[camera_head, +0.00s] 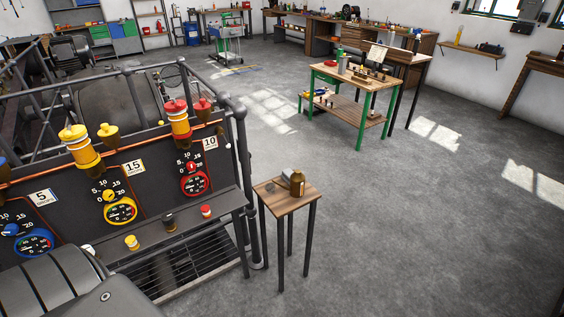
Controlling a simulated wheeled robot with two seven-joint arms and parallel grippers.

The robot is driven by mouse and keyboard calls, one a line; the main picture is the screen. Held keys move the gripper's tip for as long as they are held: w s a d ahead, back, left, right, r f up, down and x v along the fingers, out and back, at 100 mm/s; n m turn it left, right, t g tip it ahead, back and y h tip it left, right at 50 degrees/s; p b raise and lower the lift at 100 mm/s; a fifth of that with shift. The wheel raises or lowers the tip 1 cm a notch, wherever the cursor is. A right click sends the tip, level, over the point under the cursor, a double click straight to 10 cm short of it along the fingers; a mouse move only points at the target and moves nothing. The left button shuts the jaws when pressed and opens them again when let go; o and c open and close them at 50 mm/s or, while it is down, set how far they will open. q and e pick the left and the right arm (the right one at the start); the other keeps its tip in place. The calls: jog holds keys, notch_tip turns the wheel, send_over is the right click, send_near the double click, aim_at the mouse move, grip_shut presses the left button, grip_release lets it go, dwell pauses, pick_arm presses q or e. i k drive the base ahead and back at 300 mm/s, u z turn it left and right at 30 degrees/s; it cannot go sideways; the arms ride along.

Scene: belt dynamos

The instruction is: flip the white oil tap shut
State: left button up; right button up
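I cannot clearly make out a white oil tap. A tiny white piece (228,146) shows at the right end of the dark panel (150,178), beside the rail post; it is too small to tell what it is. Another small white piece (88,249) lies at the front ledge, partly cut by a dark grey shape of mine at the lower left. Yellow-topped (80,145) and red-topped (178,118) fittings with striped bodies stand along the panel's top. Neither of my grippers shows.
The panel carries blue, yellow (120,211) and red (194,182) gauges. Small yellow, black and red-capped pieces stand on its ledge (185,222). A small wooden table (275,202) with a brown bottle (297,184) stands right of it.

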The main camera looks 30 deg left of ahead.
aim_at(227, 146)
jog(key=z, duration=0.45)
jog(key=k, duration=0.65)
jog(key=z, duration=0.4)
jog(key=i, duration=1.05)
jog(key=u, duration=1.05)
jog(key=i, duration=0.85)
jog(key=u, duration=0.75)
